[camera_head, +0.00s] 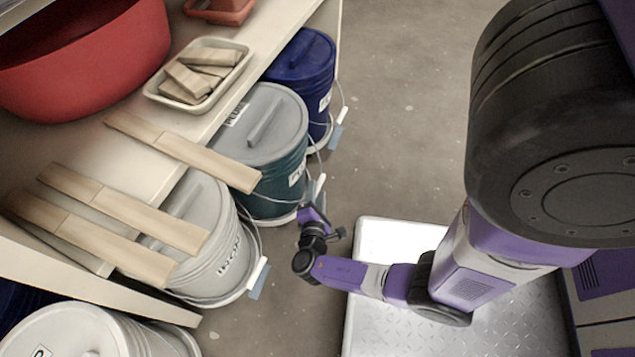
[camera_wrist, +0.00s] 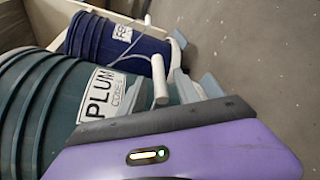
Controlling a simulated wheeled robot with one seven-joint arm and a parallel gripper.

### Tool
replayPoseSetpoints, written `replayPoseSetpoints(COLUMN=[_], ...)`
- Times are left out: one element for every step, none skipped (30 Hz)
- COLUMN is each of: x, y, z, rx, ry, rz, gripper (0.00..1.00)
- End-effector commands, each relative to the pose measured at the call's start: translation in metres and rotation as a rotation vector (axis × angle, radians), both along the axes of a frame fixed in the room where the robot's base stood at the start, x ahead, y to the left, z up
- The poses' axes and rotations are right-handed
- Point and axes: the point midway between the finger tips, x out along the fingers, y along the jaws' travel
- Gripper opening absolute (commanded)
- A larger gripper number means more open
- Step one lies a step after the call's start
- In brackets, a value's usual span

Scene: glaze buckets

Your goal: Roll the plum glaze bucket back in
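The plum glaze bucket (camera_head: 276,180) is dark teal with a grey lid and a white label. It stands on the floor between two other buckets, partly under the shelf. A wire bail with a white grip hangs on its front. In the wrist view the bucket (camera_wrist: 40,100) fills the left, its label reading PLUM, with the white grip (camera_wrist: 160,82) beside it. My gripper (camera_head: 310,216) is low, close to the bucket's front right side. Its purple body covers the bottom of the wrist view.
A dark blue bucket (camera_head: 304,75) stands behind, and a pale grey bucket (camera_head: 215,245) in front. The shelf (camera_head: 90,140) above carries a red basin (camera_head: 85,60), a tray of wooden pieces (camera_head: 243,62) and overhanging wood strips (camera_head: 215,163). The floor (camera_head: 410,120) right of the buckets is clear.

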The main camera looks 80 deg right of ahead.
Motion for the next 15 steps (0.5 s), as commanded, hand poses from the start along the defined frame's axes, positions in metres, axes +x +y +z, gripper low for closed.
replayPoseSetpoints(x=[0.001, 0.001, 0.002, 0.002, 0.003, 0.003, 0.004, 0.004, 0.004, 0.004, 0.004, 0.005, 0.005, 0.005, 0.005], y=[-0.009, -0.013, -0.019, -0.023, -0.027, -0.031, -0.034, -0.037, -0.040, -0.042, -0.043, -0.044, -0.045, -0.045, -0.046], z=[-0.005, -0.005, -0.007, -0.008, -0.008, -0.009, -0.010, -0.010, -0.010, -0.011, -0.011, -0.011, -0.011, -0.010, -0.010], rx=[-0.001, -0.001, -0.001, -0.001, -0.001, -0.001, -0.001, -0.001, -0.001, -0.001, -0.001, 0.000, 0.001, 0.001, 0.000], ry=[-0.002, -0.002, -0.002, -0.001, -0.001, -0.001, 0.000, 0.000, 0.000, 0.000, 0.000, 0.000, 0.000, 0.000, 0.001], rz=[-0.003, -0.003, -0.002, -0.002, -0.002, -0.002, -0.001, -0.001, -0.002, -0.001, -0.001, 0.000, 0.001, 0.001, 0.001], gripper=[0.39, 0.39, 0.39, 0.39, 0.39, 0.39, 0.39, 0.39, 0.39, 0.39, 0.39, 0.39, 0.39, 0.39, 0.39])
